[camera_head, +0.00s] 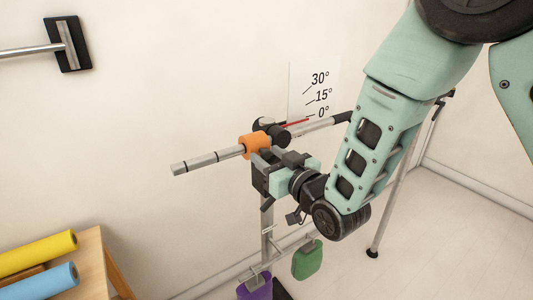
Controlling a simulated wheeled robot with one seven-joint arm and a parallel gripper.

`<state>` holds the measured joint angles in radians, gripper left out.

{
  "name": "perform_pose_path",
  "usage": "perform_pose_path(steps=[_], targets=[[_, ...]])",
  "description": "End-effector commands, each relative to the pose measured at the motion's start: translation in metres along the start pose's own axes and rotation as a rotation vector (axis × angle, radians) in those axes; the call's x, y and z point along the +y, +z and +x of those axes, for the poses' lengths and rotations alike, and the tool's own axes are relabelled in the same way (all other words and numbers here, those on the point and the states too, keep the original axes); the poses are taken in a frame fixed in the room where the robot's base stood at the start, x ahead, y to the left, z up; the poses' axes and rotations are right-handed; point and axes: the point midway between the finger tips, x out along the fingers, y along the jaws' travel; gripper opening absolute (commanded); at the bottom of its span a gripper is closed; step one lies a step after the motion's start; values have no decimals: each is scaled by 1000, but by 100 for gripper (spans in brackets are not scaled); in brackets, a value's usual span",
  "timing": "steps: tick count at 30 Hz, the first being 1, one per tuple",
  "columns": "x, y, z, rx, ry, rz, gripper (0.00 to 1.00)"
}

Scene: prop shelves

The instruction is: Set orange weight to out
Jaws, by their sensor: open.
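The orange weight (248,145) sits around a grey rod (205,160) near the rod's pivot. The rod sticks out to the left from a black hub and has dark ring marks along it. My gripper (262,165) is just below and right of the orange weight, close against it in the picture. Its jaws are open, and whether they touch the weight cannot be told. A scale card (314,92) behind the pivot reads 30°, 15° and 0°, with a red pointer (295,122) near 0°.
A purple weight (255,288) and a green weight (307,260) hang low on the stand. A wooden table (93,265) at lower left holds a yellow roll (38,253) and a blue roll (40,281). A black wall bracket (68,44) is at upper left.

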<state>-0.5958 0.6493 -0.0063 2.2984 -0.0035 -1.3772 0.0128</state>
Motion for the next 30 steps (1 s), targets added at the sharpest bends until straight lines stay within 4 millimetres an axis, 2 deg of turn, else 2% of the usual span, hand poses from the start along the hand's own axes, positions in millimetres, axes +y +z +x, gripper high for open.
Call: perform_pose_path(steps=[4, 5, 9, 14, 17, 27, 30], targets=[[0, 0, 0, 0, 0, 0, 45], [0, 0, 0, 0, 0, 0, 39], [0, 0, 0, 0, 0, 0, 0], [-2, 1, 0, 0, -1, 0, 0], [-16, 2, 1, 3, -4, 0, 0], [-112, 4, 1, 6, -8, 1, 0], [-132, 2, 1, 6, -6, 0, 0]])
